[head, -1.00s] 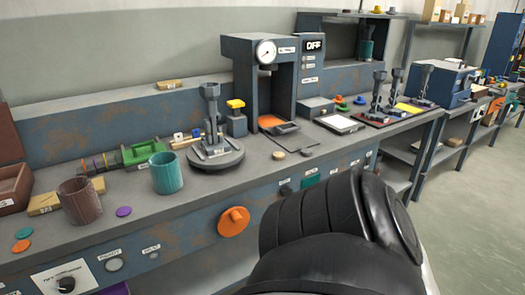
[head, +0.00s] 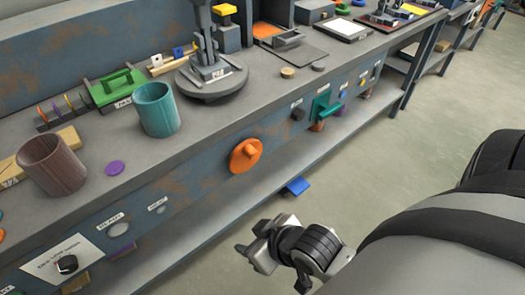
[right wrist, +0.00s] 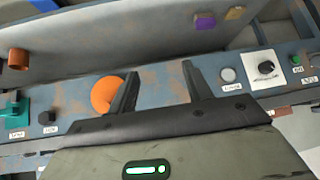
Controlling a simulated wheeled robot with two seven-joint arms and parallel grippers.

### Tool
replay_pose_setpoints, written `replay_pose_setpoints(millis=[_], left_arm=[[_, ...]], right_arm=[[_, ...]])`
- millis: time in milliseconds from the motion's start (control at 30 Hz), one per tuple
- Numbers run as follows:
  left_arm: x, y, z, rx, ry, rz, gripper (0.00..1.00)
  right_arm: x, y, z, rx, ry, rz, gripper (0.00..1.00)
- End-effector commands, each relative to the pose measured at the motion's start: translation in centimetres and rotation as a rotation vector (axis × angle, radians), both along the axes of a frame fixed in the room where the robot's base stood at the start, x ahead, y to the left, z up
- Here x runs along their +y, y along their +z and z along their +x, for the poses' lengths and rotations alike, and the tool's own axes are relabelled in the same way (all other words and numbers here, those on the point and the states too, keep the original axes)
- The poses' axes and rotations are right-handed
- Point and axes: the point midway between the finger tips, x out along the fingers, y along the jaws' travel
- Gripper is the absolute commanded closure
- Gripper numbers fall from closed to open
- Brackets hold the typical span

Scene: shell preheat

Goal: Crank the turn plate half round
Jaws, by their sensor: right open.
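The turn plate (head: 212,91) is a dark round disc on the bench top, with an upright grey clamp-like fixture (head: 203,40) standing on it. An orange round crank with a knob (head: 245,156) sits on the bench's front panel below the plate. My right gripper (head: 256,240) is in front of the bench, below the crank and apart from it. In the right wrist view, its two fingers (right wrist: 160,75) are spread with nothing between them. The orange crank (right wrist: 104,94) shows there behind and left of the left-hand finger, partly hidden by it. My left gripper is not in view.
A teal cup (head: 158,110) and a brown cup (head: 52,166) stand left of the plate. A green handle (head: 326,111) sticks out of the panel to the right. A lower shelf (head: 215,195) runs under the panel.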

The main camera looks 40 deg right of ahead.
Motion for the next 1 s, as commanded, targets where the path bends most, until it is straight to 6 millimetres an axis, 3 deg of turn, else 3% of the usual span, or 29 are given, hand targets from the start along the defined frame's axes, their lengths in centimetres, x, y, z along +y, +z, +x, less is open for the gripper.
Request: replay_pose_setpoints(millis=[400,767,1000], left_arm=[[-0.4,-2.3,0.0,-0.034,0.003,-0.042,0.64],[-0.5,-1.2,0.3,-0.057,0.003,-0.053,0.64],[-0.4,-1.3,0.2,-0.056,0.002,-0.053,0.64]], right_arm=[[-3.6,-3.2,-2.0,0.186,0.03,-0.135,0.5],[-4.9,-4.6,1.3,-0.075,0.18,-0.212,0.5],[-6.8,-4.9,3.4,-0.339,0.245,-0.292,0.5]])
